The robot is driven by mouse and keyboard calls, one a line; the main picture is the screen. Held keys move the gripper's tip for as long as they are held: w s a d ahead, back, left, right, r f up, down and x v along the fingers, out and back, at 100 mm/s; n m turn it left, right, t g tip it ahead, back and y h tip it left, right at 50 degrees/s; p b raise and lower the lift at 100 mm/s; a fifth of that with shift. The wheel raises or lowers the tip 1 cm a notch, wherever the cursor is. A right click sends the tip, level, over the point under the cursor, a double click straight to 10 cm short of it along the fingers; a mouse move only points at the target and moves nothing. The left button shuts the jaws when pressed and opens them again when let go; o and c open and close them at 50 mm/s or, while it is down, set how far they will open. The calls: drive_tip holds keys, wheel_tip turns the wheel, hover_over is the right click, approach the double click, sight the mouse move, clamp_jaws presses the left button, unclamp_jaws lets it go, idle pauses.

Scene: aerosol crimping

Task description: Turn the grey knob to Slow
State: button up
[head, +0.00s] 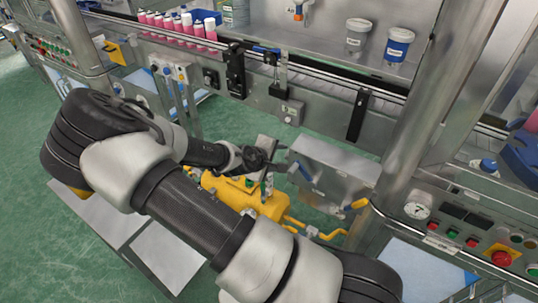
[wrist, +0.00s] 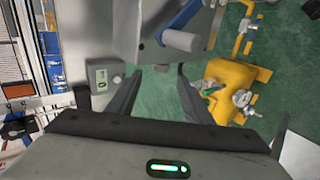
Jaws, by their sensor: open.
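My gripper (head: 274,164) is open and empty in front of the conveyor frame. In the wrist view its two dark fingers (wrist: 159,72) are spread, with green floor between their tips. A grey metal box (head: 335,170) with a blue lever (head: 301,171) is just right of the gripper. In the wrist view the lever (wrist: 180,20) and a grey cylindrical part (wrist: 183,40) lie beyond the fingertips, apart from them. I cannot tell whether this part is the grey knob. No Slow marking is readable.
A conveyor carries several pink cans (head: 180,25). Two tubs, one white (head: 356,38) and one blue-labelled (head: 398,45), stand on the bench. A button panel (head: 470,230) is at the right.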

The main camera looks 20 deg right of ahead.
drive_tip(key=p+v, duration=0.1)
drive_tip(key=v, duration=0.6)
drive_tip(key=shift+s+a+r, duration=0.2)
drive_tip(key=shift+r, duration=0.05)
drive_tip(key=shift+f, duration=0.1)
